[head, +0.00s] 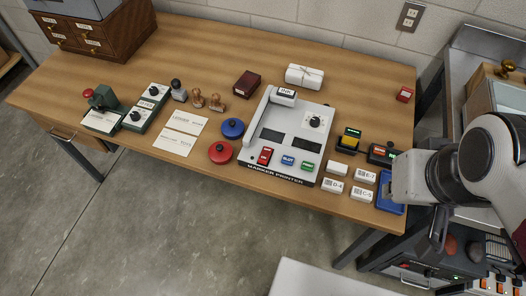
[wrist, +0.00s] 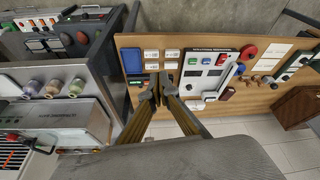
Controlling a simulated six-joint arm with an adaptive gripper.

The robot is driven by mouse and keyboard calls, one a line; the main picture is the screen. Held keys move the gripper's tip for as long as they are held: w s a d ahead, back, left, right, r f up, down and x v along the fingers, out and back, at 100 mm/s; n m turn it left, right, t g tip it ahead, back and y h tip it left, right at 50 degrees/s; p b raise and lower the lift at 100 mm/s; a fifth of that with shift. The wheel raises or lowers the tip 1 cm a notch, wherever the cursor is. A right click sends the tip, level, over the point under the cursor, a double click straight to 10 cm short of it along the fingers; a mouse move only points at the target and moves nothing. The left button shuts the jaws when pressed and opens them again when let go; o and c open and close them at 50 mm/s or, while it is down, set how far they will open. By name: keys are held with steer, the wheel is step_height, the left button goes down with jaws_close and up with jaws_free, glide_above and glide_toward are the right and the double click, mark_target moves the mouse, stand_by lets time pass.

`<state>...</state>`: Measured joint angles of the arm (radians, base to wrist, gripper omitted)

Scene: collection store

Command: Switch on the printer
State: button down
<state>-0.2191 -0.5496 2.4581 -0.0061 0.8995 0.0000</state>
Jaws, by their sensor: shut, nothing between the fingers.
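The marker printer (head: 292,119) is a pale grey machine on the wooden table, with a raised arm along its left side. Its front carries a red rocker switch (head: 264,156), a blue button (head: 288,160) and a green button (head: 308,167); a dial (head: 315,121) sits further back. The printer also shows in the wrist view (wrist: 212,72), upside down. The rocker's position is too small to tell. My gripper (wrist: 158,91) is shut and empty, apart from the printer, beyond the table's right end in the head view.
Label blocks (head: 362,194) and a blue tray (head: 387,207) lie between printer and gripper. A yellow-topped button box (head: 347,142) stands right of the printer. Red (head: 220,152) and blue (head: 232,128) round pads lie left. A metal bench (head: 458,75) adjoins the right side.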

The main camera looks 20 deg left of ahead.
steer(key=w+a+f+m, duration=0.1)
steer(key=w+a+f, duration=0.2)
steer(key=a, duration=0.6)
steer(key=w+a+f+g, duration=0.1)
steer(key=w+a+f, duration=0.2)
steer(key=a, duration=0.6)
steer(key=w+a+f+m, duration=0.1)
steer(key=w+a+f, duration=0.2)
steer(key=a, duration=0.6)
steer(key=w, duration=0.2)
steer(key=shift+w+a+f+m+h, duration=0.25)
steer(key=shift+w+a+m+h, duration=0.05)
steer(key=shift+w+a+h, duration=0.1)
steer(key=shift+f, duration=0.1)
glide_above(264, 158)
step_height(264, 158, down, 12)
steer(key=shift+s+r, duration=0.1)
steer(key=shift+r, duration=0.15)
steer(key=shift+s+f, duration=0.2)
steer(key=shift+f, duration=0.8)
